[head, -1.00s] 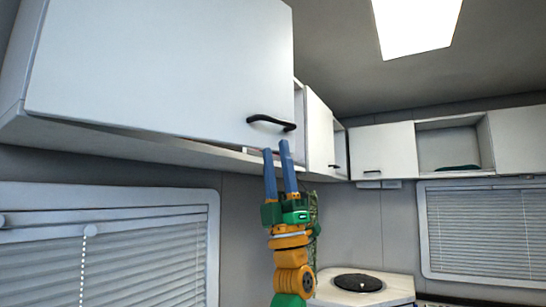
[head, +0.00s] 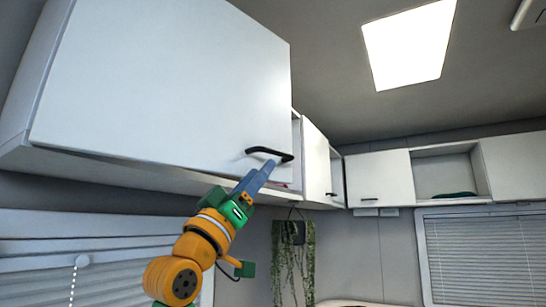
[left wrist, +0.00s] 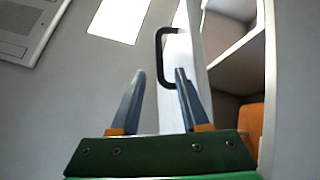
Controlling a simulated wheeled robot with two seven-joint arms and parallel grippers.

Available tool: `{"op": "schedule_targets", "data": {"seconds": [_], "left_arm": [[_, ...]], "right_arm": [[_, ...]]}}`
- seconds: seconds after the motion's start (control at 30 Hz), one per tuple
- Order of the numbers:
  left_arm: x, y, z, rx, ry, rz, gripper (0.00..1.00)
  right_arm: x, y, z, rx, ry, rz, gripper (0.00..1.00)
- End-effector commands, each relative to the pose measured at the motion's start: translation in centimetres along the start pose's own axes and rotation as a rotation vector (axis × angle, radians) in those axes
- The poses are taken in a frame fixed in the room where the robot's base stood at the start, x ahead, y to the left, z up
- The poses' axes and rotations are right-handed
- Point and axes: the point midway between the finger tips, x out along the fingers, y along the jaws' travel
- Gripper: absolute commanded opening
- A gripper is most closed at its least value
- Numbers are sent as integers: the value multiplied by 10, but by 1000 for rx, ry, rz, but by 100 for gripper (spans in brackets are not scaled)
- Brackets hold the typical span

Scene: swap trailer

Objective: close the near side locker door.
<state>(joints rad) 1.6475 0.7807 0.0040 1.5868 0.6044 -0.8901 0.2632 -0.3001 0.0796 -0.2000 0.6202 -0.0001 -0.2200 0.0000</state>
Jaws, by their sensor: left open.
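The near side locker door (head: 170,80) is a large white panel at the upper left of the head view. It stands partly open, with part of the locker's inside showing past its right edge. Its black bar handle (head: 270,154) is near its lower right corner. My left gripper (head: 268,168) is just below the handle, blue fingers pointing up at it. In the left wrist view the handle (left wrist: 160,58) lies ahead of the open, empty fingers (left wrist: 161,75), and the door (left wrist: 172,112) shows as a narrow white strip. I cannot tell whether the fingers touch it. My right gripper is out of view.
The open locker inside (left wrist: 235,65) has a shelf and a brown-orange item (left wrist: 250,125). More white lockers (head: 380,178) run along the far wall, one compartment open. A hanging plant (head: 294,255) and window blinds (head: 480,250) are below.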

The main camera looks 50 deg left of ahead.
Motion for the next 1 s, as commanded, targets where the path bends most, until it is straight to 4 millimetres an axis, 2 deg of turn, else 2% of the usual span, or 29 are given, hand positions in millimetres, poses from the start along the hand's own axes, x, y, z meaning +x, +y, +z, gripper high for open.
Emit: {"op": "schedule_targets", "data": {"seconds": [0.13,0.3,0.4,0.63,0.67,0.8,1.0], "left_arm": [[34,2,-6,-2,-9,-1,45],[64,2,-4,-2,-8,0,45],[70,1,-2,-1,-7,-1,45],[69,0,2,-1,-6,-1,45],[69,0,2,-1,-6,-1,40],[69,0,2,-1,-5,-1,2],[69,0,2,-1,-6,-1,0]], "right_arm": [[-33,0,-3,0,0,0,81],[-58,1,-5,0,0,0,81],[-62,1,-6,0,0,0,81],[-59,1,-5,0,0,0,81],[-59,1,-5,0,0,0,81],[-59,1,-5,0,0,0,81],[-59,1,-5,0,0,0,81]]}}
